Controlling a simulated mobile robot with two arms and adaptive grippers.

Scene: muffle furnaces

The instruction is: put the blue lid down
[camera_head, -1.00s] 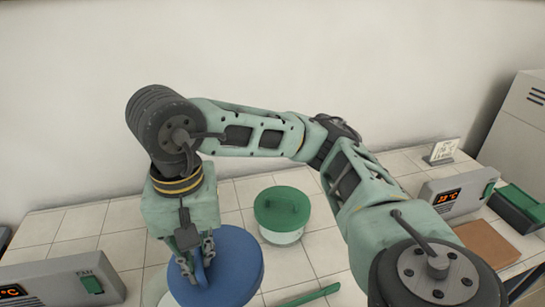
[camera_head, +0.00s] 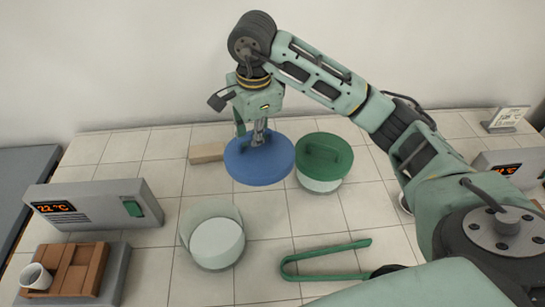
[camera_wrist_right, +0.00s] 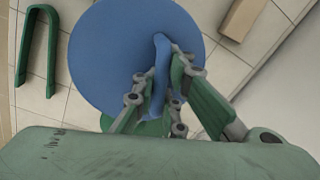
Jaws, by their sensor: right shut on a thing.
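The blue lid (camera_head: 255,165) is a round disc with an upright handle. My right gripper (camera_head: 258,138) is shut on that handle and holds the lid, which looks tilted a little. In the right wrist view the fingers (camera_wrist_right: 160,85) pinch the lid's handle, and the blue disc (camera_wrist_right: 110,45) spreads behind them. The lid appears above the table, beside the green-lidded jar; the exact gap below it cannot be told. An open glass jar (camera_head: 213,238) with white contents stands in front of the lid, uncovered. My left gripper is not in view.
A jar with a green lid (camera_head: 325,158) stands right of the blue lid. Green tongs (camera_head: 325,258) lie at the front. A tan block (camera_head: 206,152) is behind left. A furnace control box (camera_head: 95,205) and a brown rack with a white crucible (camera_head: 37,277) are at left.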

